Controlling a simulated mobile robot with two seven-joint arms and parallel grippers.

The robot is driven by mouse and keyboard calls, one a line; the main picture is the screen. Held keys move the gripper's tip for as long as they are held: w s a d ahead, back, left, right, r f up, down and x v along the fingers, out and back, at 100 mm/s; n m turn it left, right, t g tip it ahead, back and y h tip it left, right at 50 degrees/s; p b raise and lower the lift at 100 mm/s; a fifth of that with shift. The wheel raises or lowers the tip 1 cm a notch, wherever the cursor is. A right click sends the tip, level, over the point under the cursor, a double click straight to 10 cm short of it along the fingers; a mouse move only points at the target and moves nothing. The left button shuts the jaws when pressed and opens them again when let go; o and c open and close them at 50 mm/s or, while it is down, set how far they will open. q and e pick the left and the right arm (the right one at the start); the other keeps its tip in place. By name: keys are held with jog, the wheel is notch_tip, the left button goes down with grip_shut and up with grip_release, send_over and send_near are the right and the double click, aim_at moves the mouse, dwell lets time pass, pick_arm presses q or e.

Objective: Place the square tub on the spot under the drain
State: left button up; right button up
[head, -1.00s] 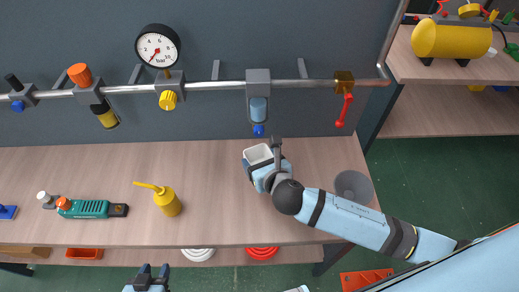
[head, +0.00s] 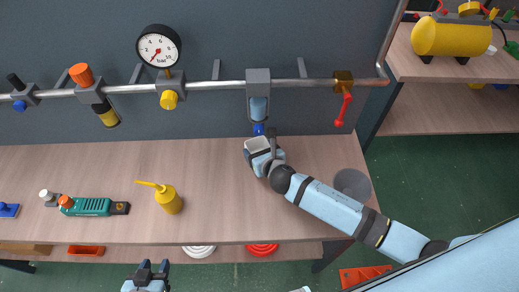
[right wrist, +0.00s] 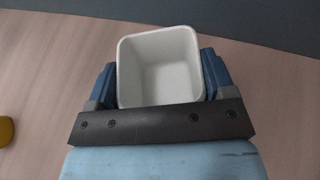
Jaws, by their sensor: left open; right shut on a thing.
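The white square tub (head: 257,144) is at the back of the workbench, close under the blue drain (head: 258,129) at the bottom of the light-blue filter bowl. My right gripper (right wrist: 160,82) is shut on the tub, with one blue finger on each side; the tub is upright and looks empty in the right wrist view (right wrist: 158,58). The spot under the drain is hidden by the tub and gripper. I cannot tell whether the tub touches the bench. My left gripper (head: 152,268) is open and empty in front of the bench's front edge.
A metal pipe (head: 215,84) with a gauge (head: 158,46) and valves runs along the back wall. A yellow oil can (head: 168,198), a teal tool (head: 90,206) and a grey disc (head: 352,184) are on the bench (head: 225,205). The bench middle is clear.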

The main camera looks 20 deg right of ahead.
jog(key=o, duration=1)
jog(key=shift+f, duration=0.1)
jog(key=shift+c, duration=0.2)
jog(key=shift+r, duration=0.2)
jog(key=v, duration=1.2)
jog(key=shift+s+f, duration=0.1)
